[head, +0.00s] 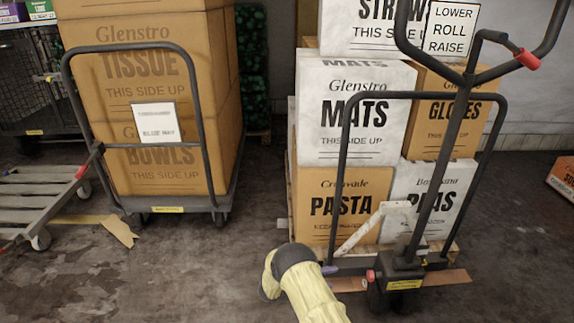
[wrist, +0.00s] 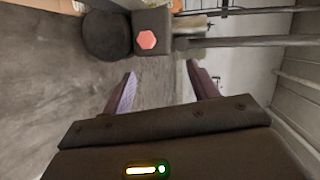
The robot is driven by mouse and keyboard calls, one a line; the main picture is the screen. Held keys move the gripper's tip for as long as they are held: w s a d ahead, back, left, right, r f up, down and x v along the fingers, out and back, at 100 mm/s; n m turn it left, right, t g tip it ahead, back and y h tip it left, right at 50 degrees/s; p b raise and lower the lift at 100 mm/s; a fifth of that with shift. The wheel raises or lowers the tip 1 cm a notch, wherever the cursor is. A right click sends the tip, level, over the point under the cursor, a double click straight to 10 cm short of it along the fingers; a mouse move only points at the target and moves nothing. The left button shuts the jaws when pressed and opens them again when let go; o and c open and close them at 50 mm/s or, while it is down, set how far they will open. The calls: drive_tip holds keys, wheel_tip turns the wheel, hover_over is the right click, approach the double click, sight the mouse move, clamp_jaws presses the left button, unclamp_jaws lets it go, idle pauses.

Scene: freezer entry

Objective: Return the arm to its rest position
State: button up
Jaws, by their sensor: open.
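My gripper (wrist: 160,84) is open in the wrist view, its two purple-padded fingers wide apart with only bare floor showing between them. It holds nothing. In the head view my arm (head: 308,292), in a pale yellow sleeve, reaches in from the bottom middle. A small purple bit beside its end may be a finger; the rest of the gripper is hidden there. The pallet jack (head: 404,268) stands just right of the arm's end. Its red hexagonal knob (wrist: 146,40) and a dark wheel (wrist: 107,36) show beyond the fingers in the wrist view.
A pallet load of boxes (head: 345,205) stands behind the jack. A cart with tall brown boxes (head: 160,185) stands at left, beside a low slatted cart (head: 40,205). The jack's handle (head: 463,85) rises at right. Floor (head: 180,280) is clear at front left.

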drive_tip(key=w+a+r+n+t+y+p, duration=0.15)
drive_tip(key=w+r+n+t+y, duration=0.45)
drive_tip(key=r, duration=0.9)
wheel_tip(320, 180, up, 10)
drive_tip(key=a+f+n+g+y+p, duration=0.1)
drive_tip(key=n+y+p, duration=0.1)
drive_tip(key=n+y, duration=0.6)
drive_tip(key=s+d+r+n+g+p, duration=0.15)
drive_tip(key=s+r+n+g, duration=0.35)
drive_tip(key=s, duration=0.6)
drive_tip(key=s+d+r+n+p, duration=0.1)
drive_tip(key=s+r+n+p, duration=0.15)
drive_tip(key=s+n, duration=0.65)
drive_tip(key=s+d+r+n+g+p, duration=0.1)
drive_tip(key=s+d+r+n+g, duration=0.3)
drive_tip(key=s, duration=1)
wheel_tip(320, 180, up, 38)
drive_tip(key=a+m+t+p, duration=0.1)
drive_tip(key=a+p, duration=0.1)
drive_tip(key=p, duration=3.5)
drive_tip(key=shift+w+y, duration=0.25)
drive_tip(key=shift+y, duration=0.05)
drive_tip(key=shift+a, duration=0.1)
